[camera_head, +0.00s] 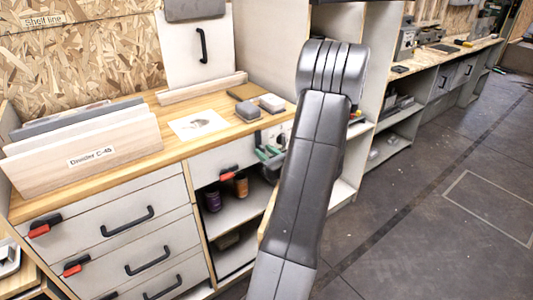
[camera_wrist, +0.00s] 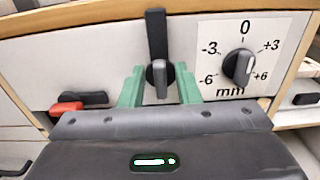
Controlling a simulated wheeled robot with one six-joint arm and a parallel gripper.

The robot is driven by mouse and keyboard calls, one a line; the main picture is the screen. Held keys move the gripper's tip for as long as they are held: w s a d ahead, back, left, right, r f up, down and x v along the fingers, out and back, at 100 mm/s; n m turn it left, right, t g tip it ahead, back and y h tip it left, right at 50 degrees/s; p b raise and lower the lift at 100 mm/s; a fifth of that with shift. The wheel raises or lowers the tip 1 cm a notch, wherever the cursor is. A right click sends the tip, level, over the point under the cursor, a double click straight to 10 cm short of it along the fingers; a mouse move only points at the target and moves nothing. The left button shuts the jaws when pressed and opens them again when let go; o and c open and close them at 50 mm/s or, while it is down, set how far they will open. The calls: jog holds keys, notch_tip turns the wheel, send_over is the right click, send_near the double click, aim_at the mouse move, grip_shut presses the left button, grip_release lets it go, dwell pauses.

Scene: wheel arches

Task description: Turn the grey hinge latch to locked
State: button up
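The grey hinge latch (camera_wrist: 160,77) is in the middle of the wrist view, a rounded grey knob with a lighter ridge at the lower end of an upright dark bar (camera_wrist: 156,30). My gripper (camera_wrist: 160,88) is open, with one green finger on each side of the knob. Gaps show between the fingers and the knob; I cannot tell whether they touch lower down. In the head view my gripper (camera_head: 270,156) is partly hidden by my arm, and I cannot make out the latch there.
Right of the latch is a dial (camera_wrist: 238,66) marked in mm; left is a red-and-black latch (camera_wrist: 68,107). A wooden worktop (camera_head: 150,165) runs above. Bottles (camera_head: 240,185) stand on an open shelf below. Drawers with black handles (camera_head: 127,221) are at left. The floor at right is clear.

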grip_shut()
jog(key=shift+m+p, duration=0.35)
jog(key=shift+m, duration=0.05)
jog(key=shift+w+d+f+m+p, duration=0.1)
jog(key=shift+d+f+m+p, duration=0.1)
jog(key=shift+m+p, duration=2.15)
jog(key=shift+w+d+f+m+p, duration=0.15)
jog(key=shift+m+p, duration=1.05)
jog(key=shift+m, duration=2.1)
jog(key=shift+w+d+f+m+p, duration=0.1)
jog(key=shift+d+f+m+p, duration=0.1)
jog(key=shift+m+p, duration=2.15)
jog(key=shift+m+b, duration=0.45)
jog(key=shift+m, duration=0.25)
jog(key=shift+o, duration=1)
grip_release()
